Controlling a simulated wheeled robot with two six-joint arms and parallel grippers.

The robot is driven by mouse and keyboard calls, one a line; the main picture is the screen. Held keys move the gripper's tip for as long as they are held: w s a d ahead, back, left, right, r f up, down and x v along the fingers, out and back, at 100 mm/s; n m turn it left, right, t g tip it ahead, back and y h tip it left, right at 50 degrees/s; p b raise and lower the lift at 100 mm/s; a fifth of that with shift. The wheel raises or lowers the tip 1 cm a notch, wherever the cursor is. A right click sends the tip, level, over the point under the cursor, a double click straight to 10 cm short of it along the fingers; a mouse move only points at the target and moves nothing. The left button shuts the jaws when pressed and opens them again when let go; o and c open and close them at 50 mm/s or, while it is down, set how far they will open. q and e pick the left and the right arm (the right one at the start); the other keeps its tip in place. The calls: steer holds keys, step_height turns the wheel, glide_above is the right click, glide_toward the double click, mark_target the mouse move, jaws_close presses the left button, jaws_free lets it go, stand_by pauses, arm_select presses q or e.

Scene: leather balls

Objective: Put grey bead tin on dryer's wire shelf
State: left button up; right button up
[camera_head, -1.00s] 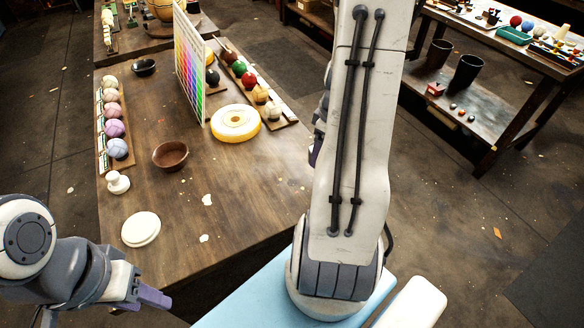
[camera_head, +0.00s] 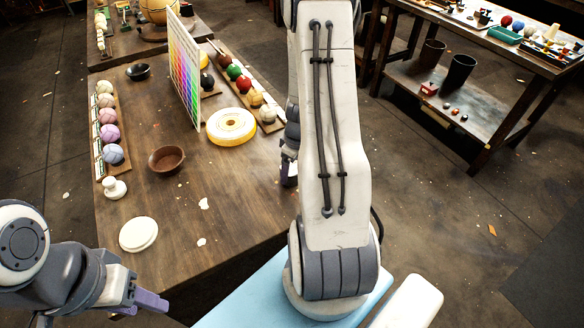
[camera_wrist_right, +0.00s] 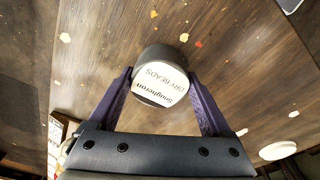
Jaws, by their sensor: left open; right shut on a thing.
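The grey bead tin (camera_wrist_right: 161,54) shows in the right wrist view, with a white label reading "DRY BEADS". My right gripper (camera_wrist_right: 160,82) has its purple fingers on both sides of the tin and is shut on it. Brown wood lies below; I cannot tell the height of the tin above it. My left gripper (camera_head: 145,301) is open and empty at the lower left, off the table's near edge. I cannot make out the dryer or its wire shelf.
The wooden table (camera_head: 240,190) holds a brown bowl (camera_head: 166,159), a yellow-white ring (camera_head: 231,126), a white disc (camera_head: 138,234), an upright colour chart (camera_head: 184,68) and racks of balls. Its near right part is largely clear. A second bench (camera_head: 480,105) stands right.

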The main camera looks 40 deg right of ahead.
steer(key=shift+f, duration=0.1)
steer(key=o, duration=1.3)
steer(key=r, duration=0.4)
steer(key=s+r, duration=0.1)
steer(key=r, duration=0.7)
steer(key=shift+s+d+r, duration=0.1)
steer(key=shift+s+d, duration=0.1)
